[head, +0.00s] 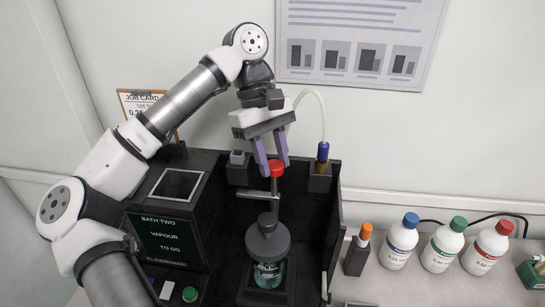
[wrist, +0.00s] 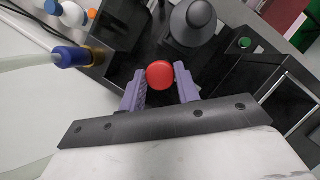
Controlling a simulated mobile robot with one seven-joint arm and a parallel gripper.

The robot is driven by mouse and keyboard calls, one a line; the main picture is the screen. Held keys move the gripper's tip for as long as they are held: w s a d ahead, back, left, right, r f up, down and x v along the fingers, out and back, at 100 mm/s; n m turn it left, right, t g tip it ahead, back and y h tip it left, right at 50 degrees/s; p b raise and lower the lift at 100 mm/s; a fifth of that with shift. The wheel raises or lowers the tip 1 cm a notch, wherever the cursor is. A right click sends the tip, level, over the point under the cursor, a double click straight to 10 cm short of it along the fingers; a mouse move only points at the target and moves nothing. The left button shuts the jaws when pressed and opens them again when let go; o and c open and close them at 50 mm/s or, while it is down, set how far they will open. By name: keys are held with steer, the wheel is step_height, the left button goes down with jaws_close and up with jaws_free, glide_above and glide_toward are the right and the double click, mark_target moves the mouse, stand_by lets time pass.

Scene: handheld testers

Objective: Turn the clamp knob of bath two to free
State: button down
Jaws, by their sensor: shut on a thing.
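The clamp knob (head: 277,169) is a red ball on top of a dark upright post with a side arm, at the back of the dark bath housing. In the wrist view the red knob (wrist: 160,75) sits between the fingertips. My gripper (head: 272,167) comes down from above with its two purple fingers at the knob, and it is shut on it. The fingers also show in the wrist view (wrist: 160,88). A flask (head: 268,274) with a grey rounded top stands in front of the post. A panel reading "BATH TWO VAPOUR TO GO" (head: 168,237) is on the left.
A blue-collared fitting (head: 323,152) with a pale hose stands right of the knob. An orange-capped tester (head: 358,250) and several capped bottles (head: 442,245) stand on the right bench. A green button (head: 190,294) is at front left. Housing walls enclose the flask.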

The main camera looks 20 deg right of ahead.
stand_by(0.4)
steer(key=c, duration=1)
jaws_free()
steer(key=p+v, duration=0.2)
steer(key=v, duration=1.1)
steer(key=shift+w+r, duration=0.15)
steer(key=shift+r, duration=0.25)
